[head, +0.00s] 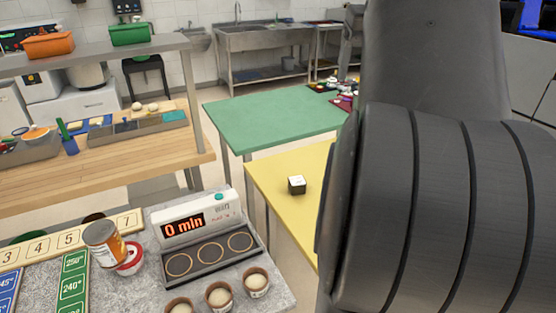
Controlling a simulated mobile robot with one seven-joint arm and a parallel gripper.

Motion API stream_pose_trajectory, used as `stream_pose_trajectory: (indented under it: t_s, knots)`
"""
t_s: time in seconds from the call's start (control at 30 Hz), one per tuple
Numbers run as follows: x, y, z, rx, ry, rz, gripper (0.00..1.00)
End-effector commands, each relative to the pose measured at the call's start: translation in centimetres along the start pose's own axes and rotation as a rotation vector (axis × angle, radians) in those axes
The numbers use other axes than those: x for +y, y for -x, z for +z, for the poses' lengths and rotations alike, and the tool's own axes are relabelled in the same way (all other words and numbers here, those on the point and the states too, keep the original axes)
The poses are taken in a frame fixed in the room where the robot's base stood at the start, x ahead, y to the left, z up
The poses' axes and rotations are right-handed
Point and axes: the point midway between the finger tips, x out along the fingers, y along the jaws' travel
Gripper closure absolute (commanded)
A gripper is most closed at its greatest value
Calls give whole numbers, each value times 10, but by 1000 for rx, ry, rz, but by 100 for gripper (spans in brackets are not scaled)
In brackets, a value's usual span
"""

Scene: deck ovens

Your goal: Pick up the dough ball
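Pale round dough balls show in two places in the head view. Three sit in brown cups on the grey speckled counter at the bottom: a right one (257,281), a middle one (219,296) and a left one (180,308) cut by the frame edge. Two whitish balls that look like dough, a left one (137,106) and a right one (153,107), rest at the back of the wooden table. Which ball is meant cannot be told. My arm fills the right side; my gripper is not in view.
A timer reading "0 min" (183,226) stands behind the cups, with a three-ring tray (210,258). A can (104,243) and number boards (72,280) are at left. The green table (265,122) has clear room.

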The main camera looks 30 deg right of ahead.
Motion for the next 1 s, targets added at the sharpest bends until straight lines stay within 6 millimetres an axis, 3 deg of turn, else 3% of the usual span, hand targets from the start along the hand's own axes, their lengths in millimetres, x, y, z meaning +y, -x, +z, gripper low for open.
stream_pose_trajectory:
  t_s: [0.1, 0.37, 0.57, 0.67, 0.9, 1.0]
  knots:
    - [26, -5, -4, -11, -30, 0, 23]
    - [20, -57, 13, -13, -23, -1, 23]
    - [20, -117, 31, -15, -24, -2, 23]
    - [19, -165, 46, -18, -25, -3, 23]
    - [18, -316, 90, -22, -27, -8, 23]
    - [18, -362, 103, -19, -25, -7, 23]
